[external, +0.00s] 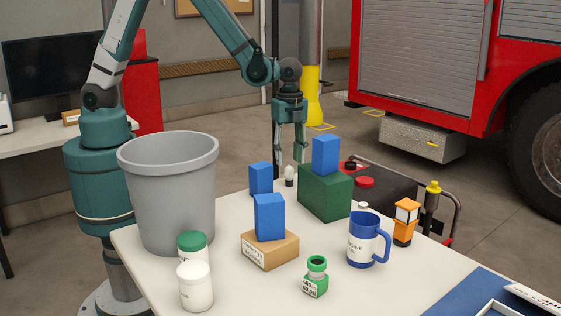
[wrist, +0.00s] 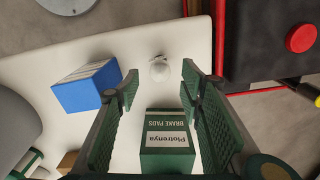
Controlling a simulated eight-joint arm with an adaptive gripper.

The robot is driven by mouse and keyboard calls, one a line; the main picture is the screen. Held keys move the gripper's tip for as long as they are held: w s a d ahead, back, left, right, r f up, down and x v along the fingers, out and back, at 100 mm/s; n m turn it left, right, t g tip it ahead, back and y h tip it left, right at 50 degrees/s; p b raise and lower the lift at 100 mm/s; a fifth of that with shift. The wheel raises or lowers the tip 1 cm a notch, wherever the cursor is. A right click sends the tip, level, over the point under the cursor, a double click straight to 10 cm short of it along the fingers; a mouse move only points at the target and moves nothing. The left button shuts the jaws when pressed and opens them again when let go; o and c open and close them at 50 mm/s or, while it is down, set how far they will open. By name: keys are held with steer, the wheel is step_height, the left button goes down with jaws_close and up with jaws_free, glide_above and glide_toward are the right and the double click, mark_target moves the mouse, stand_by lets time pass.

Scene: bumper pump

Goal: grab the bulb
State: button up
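The bulb (external: 289,171) is small and white with a dark base. It stands at the far edge of the white table, between a blue box and the green box. In the wrist view the bulb (wrist: 159,68) shows from above, just beyond the gap between my fingertips. My gripper (external: 289,157) points down above the bulb in the external view. Its fingers are spread apart with nothing between them. The open fingers also show in the wrist view (wrist: 160,85). I cannot tell the exact height gap to the bulb.
The green brake pads box (external: 325,195) carries a blue box (external: 325,155) close to my gripper's right. Another blue box (external: 261,178) stands left of the bulb. A grey bin (external: 168,200), a blue mug (external: 362,243) and an orange lantern (external: 405,222) stand farther off.

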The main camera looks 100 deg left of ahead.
mark_target(290, 166)
steer(key=shift+f+b, duration=0.55)
steer(key=shift+f, duration=1.9)
steer(key=c, duration=0.9)
